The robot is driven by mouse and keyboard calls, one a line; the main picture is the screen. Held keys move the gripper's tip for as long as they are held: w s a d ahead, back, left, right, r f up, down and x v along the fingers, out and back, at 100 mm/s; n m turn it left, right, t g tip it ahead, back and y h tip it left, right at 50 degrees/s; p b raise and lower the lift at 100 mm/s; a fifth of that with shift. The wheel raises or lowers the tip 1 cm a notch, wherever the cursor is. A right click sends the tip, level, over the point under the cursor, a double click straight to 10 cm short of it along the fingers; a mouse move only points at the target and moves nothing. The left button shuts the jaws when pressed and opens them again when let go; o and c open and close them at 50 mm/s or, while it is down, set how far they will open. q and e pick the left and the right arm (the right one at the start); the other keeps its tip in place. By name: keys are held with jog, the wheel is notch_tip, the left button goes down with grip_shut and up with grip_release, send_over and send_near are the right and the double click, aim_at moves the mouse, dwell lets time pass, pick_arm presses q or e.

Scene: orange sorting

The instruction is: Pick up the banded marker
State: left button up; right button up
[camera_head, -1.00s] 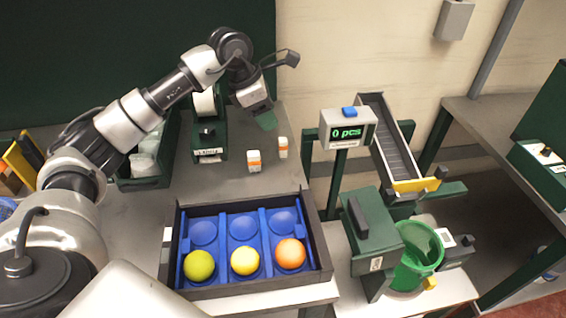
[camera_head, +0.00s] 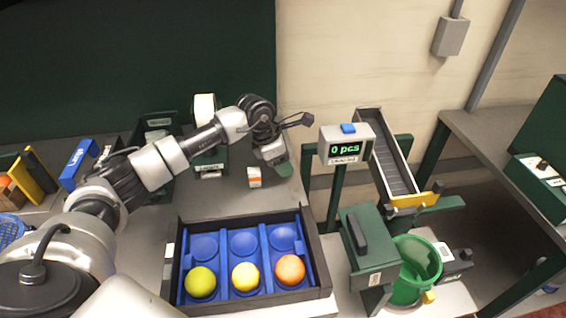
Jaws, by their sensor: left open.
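A small white upright cylinder with an orange band (camera_head: 254,177) stands on the grey table behind the blue tray; it may be the banded marker, but I cannot read its markings. A second white and orange cylinder, seen earlier to its right, is now hidden behind my left gripper. My left gripper (camera_head: 284,169) points down at that spot, just right of the visible cylinder. It is open, and its fingertips are partly hidden, so I cannot tell whether they are around the hidden cylinder. My right gripper is not in view.
The black-framed blue tray (camera_head: 325,275) holds a green, a yellow and an orange fruit in its front row. A counter display (camera_head: 346,146), a chute (camera_head: 385,150) and a green bucket (camera_head: 437,265) stand to the right. A label dispenser (camera_head: 207,150) stands behind left.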

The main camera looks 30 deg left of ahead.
pick_arm(q)
jog(key=c, duration=0.9)
grip_shut()
jog(key=shift+r, duration=0.15)
